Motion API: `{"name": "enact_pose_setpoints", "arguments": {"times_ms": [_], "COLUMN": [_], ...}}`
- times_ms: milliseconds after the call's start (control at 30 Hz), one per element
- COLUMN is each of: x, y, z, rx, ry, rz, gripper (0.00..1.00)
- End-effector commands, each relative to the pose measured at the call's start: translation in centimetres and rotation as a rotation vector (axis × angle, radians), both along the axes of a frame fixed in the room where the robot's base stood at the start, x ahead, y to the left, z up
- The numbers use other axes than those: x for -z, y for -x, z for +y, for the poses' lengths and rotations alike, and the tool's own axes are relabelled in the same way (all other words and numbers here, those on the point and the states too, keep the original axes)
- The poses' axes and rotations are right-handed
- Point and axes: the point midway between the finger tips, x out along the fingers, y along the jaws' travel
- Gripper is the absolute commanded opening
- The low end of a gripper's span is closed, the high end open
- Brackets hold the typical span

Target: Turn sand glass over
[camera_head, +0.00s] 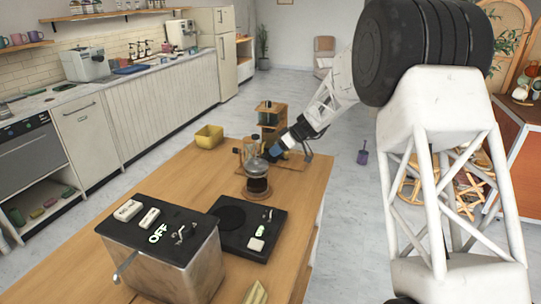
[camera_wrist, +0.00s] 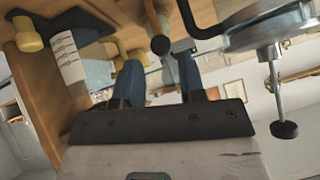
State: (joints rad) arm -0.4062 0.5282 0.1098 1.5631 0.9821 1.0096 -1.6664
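I cannot pick out the sand glass with certainty in either view. My gripper (camera_head: 274,152) has blue fingers and is just behind and right of the French press (camera_head: 257,180), over the wooden table. In the wrist view my gripper (camera_wrist: 160,78) shows its two blue fingers apart, with a gap between them. A wooden piece with yellow knobs and a white marked cylinder (camera_wrist: 68,58) is left of the fingers there. A thin rod with a dark round end (camera_wrist: 160,45) is near the fingertips. I cannot tell whether anything touches them.
The French press's metal lid and rod (camera_wrist: 275,80) are close on the right in the wrist view. A wooden stand (camera_head: 270,115) is behind my gripper. A yellow box (camera_head: 209,136), black plate (camera_head: 248,228) and metal machine (camera_head: 165,255) share the table. Its left middle is clear.

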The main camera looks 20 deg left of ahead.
Motion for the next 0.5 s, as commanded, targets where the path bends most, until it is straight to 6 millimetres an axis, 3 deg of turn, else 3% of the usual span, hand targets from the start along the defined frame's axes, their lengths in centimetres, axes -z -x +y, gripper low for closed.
{"name": "enact_pose_setpoints", "arguments": {"times_ms": [200, 500], "x": [1.7, 2.5], "y": [0.4, 0.5], "z": [1.8, 2.5], "rx": [-0.001, 0.0], "ry": [0.0, 0.0], "rz": [0.0, 0.0], "gripper": [0.37, 0.37]}}
